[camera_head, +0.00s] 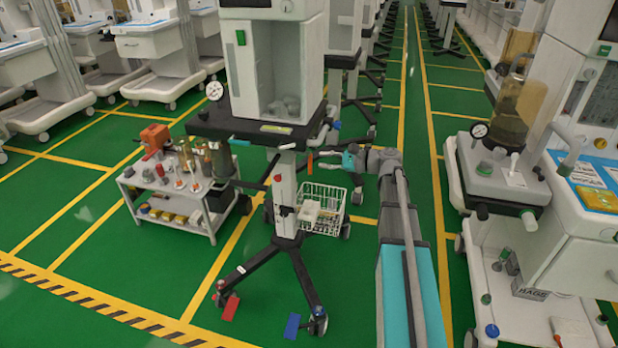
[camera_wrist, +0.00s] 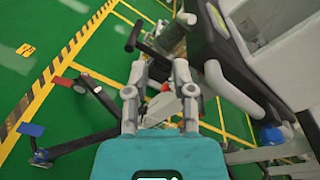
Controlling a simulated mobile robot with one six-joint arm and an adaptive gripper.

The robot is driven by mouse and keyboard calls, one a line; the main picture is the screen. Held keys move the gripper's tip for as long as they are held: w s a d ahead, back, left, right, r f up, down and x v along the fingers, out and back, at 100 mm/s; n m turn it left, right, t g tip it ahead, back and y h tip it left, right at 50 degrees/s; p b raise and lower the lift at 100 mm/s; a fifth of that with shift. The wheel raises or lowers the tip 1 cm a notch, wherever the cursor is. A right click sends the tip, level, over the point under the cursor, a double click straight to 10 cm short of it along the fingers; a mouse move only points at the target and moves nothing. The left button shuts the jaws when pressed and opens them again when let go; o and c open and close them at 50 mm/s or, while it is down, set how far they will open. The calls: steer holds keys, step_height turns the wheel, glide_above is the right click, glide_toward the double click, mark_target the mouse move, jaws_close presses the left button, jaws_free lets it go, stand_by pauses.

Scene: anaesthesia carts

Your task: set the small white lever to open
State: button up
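I cannot make out the small white lever for certain in either view. A pale curved handle (camera_head: 325,122) is at the right edge of the middle cart's black tabletop (camera_head: 255,129). It also shows in the wrist view (camera_wrist: 232,92), to the right of my fingers. My gripper (camera_head: 322,157) is below the tabletop, at the right of the cart's white column (camera_head: 285,190). In the wrist view my gripper (camera_wrist: 160,70) has its two fingers apart with nothing held between them. The column and a red part lie farther off beyond the fingers.
A blue knob (camera_wrist: 272,135) is near the curved handle. A wire basket (camera_head: 322,208) hangs low on the column. A side trolley (camera_head: 180,205) with bottles stands at left. Another cart (camera_head: 500,175) stands at right.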

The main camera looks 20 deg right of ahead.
steer(key=s+a+r+n+g+h+p, duration=0.2)
steer(key=s+a+n+g+h+p, duration=0.4)
steer(key=s+a+n+p, duration=0.45)
steer(key=s+r+n+g+h+p, duration=0.2)
steer(key=s+r+n+h+p, duration=0.3)
steer(key=p, duration=0.9)
steer(key=shift+s+a+r+h, duration=0.25)
steer(key=shift+s+r+h, duration=0.9)
steer(key=shift+s, duration=1.25)
steer(key=shift+f, duration=0.2)
